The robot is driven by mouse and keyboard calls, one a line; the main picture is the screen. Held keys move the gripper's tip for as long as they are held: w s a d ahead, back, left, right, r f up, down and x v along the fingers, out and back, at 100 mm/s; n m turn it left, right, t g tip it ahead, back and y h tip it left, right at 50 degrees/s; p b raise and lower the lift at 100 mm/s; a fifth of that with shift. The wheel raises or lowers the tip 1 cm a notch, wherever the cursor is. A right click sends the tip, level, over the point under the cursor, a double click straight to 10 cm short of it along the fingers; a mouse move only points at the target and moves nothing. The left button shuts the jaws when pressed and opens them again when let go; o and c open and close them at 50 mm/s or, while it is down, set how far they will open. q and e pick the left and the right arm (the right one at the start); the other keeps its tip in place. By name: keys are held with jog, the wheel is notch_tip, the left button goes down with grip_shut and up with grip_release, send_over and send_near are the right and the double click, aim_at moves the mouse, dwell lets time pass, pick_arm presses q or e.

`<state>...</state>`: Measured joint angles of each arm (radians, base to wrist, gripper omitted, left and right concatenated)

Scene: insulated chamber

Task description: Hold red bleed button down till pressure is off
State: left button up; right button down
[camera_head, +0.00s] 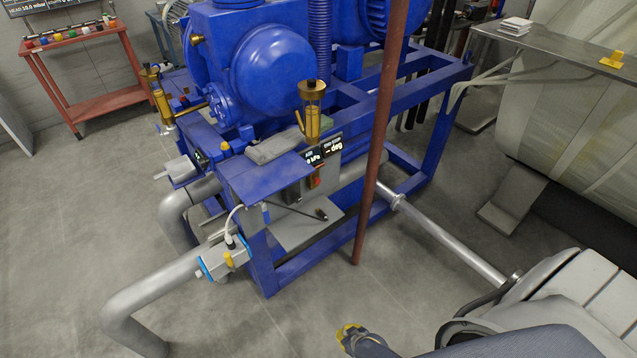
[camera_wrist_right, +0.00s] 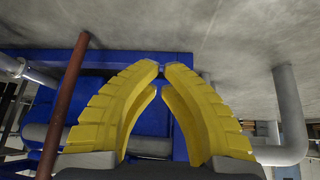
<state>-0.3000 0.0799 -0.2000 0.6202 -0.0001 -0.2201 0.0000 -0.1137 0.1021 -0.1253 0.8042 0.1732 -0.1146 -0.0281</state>
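A small red button (camera_head: 316,182) shows on the front of the blue pump frame, below a small black display (camera_head: 327,149) whose text I cannot read surely. My right gripper (camera_head: 347,331) is at the bottom of the head view, low and well apart from the button, with clear floor between. In the right wrist view its yellow fingers (camera_wrist_right: 164,68) almost meet at the tips, with nothing between them. The button is not distinguishable in that view. My left gripper is not in view.
A rust-red upright post (camera_head: 375,150) stands right of the panel. A grey shelf plate (camera_head: 305,228) with a dark pen-like item juts out below. A large grey pipe (camera_head: 150,290) runs at the left, and a thinner pipe (camera_head: 445,238) crosses right. The floor in front is clear.

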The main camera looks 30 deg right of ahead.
aim_at(317, 181)
jog(key=w+d+r+m+t+h, duration=0.1)
jog(key=w+d+r+m+t, duration=0.2)
jog(key=w+r, duration=0.8)
jog(key=w+d+r+m+t, duration=0.2)
jog(key=w+r+t, duration=0.2)
jog(key=w+r, duration=0.75)
jog(key=w+d+r+m+t+h, duration=0.2)
jog(key=w+d+r+m+h, duration=0.1)
jog(key=r, duration=0.5)
jog(key=w+d+r+m+t+h, duration=0.1)
jog(key=w+d+r+m+h, duration=0.2)
jog(key=r, duration=0.6)
jog(key=d+m+h, duration=0.1)
jog(key=d+m, duration=0.1)
jog(key=shift+w+d+r+t, duration=0.25)
jog(key=shift+d+r+t, duration=0.05)
jog(key=shift+d+t, duration=0.1)
jog(key=w+a, duration=0.2)
jog(key=w, duration=0.6)
jog(key=shift+w, duration=0.3)
jog(key=shift+w, duration=0.15)
jog(key=shift+w, duration=0.3)
